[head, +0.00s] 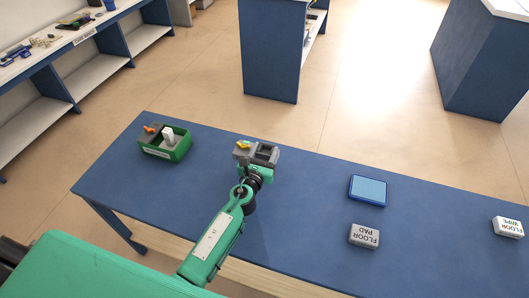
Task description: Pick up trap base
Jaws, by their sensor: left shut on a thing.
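My left gripper (257,166) is over the blue table, its arm reaching in from the bottom of the head view. It is shut on a small grey piece with a dark square recess (264,151), which I take to be the trap base. A yellow bit (243,145) shows at the left side of this piece. The fingertips are partly hidden, and I cannot tell whether the piece touches the table. My right gripper is not in view.
A green box (155,154) with white and orange things in it stands on the table (300,195) at the left. A blue tray (368,190), a floor pad block (364,237) and a floor wipe block (508,227) lie to the right. The tabletop between is clear.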

